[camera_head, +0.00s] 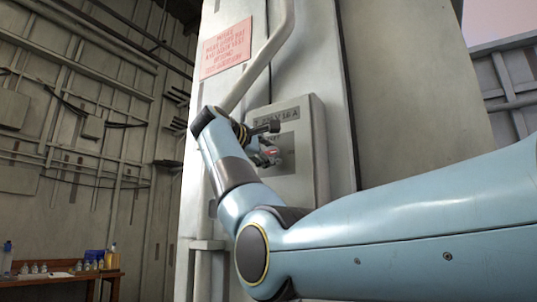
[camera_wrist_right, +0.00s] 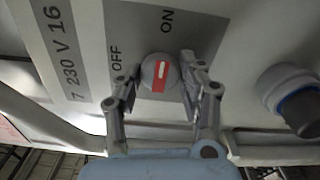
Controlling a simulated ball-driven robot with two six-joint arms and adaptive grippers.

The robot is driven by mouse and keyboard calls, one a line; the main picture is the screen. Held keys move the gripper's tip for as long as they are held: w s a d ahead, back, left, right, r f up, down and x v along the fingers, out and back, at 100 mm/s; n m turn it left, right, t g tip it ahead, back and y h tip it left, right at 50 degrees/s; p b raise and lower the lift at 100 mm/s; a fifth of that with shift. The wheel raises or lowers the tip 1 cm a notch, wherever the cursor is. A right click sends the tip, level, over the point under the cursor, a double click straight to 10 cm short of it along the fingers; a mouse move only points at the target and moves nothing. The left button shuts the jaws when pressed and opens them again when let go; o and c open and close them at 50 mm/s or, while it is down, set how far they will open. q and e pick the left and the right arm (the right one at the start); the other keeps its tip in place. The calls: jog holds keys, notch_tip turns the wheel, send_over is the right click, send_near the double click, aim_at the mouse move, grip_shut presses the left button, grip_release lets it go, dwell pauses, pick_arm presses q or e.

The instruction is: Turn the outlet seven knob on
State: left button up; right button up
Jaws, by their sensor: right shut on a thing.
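The outlet seven knob (camera_wrist_right: 159,77) is a round grey knob with a red stripe and a white mark. My right gripper (camera_head: 270,152) is at the front of the outlet box (camera_head: 307,158) in the head view. Its two fingers stand on either side of the knob, shut on it. My left gripper is not in view.
A round socket with a dark cap (camera_wrist_right: 298,105) sticks out right of the knob in the wrist view. A pale pipe (camera_head: 262,60) and a pink sign (camera_head: 226,48) are above the box. A wooden table (camera_head: 60,274) with bottles stands far left.

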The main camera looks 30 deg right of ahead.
jog(key=shift+f, duration=0.1)
jog(key=o, duration=1.2)
jog(key=shift+a, duration=0.1)
jog(key=v, duration=1.1)
jog(key=shift+s+a, duration=0.15)
jog(key=shift+a, duration=0.25)
